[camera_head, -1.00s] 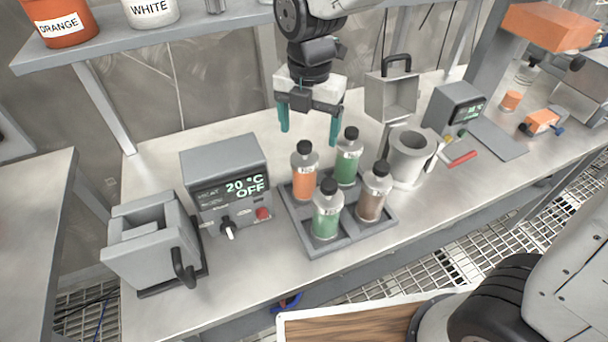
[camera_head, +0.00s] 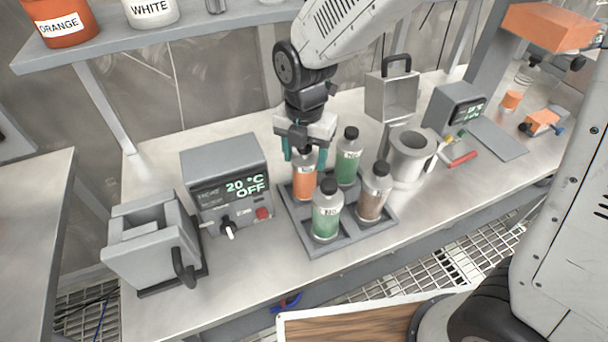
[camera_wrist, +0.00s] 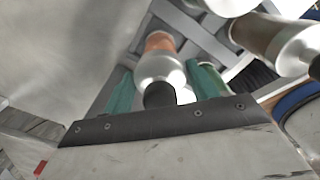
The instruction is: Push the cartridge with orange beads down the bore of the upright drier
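The cartridge with orange beads (camera_head: 304,186) stands upright in the back left place of a grey rack (camera_head: 318,248). It has a clear shoulder and a dark cap. My gripper (camera_head: 305,160) is above it, pointing down, with its teal fingers on either side of the cartridge's top. In the wrist view the cartridge (camera_wrist: 160,65) lies between the two fingers (camera_wrist: 163,88), which stand apart; I cannot tell whether they touch it. The upright drier (camera_head: 408,168) is a grey cylinder with an open bore at the top, right of the rack.
Two green-bead cartridges (camera_head: 327,216) and a brown one (camera_head: 373,196) stand close by in the rack. A heater box (camera_head: 225,165) reading 20 °C OFF and a grey block with a handle (camera_head: 150,250) are at left. A display box (camera_head: 455,105) stands beyond the drier.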

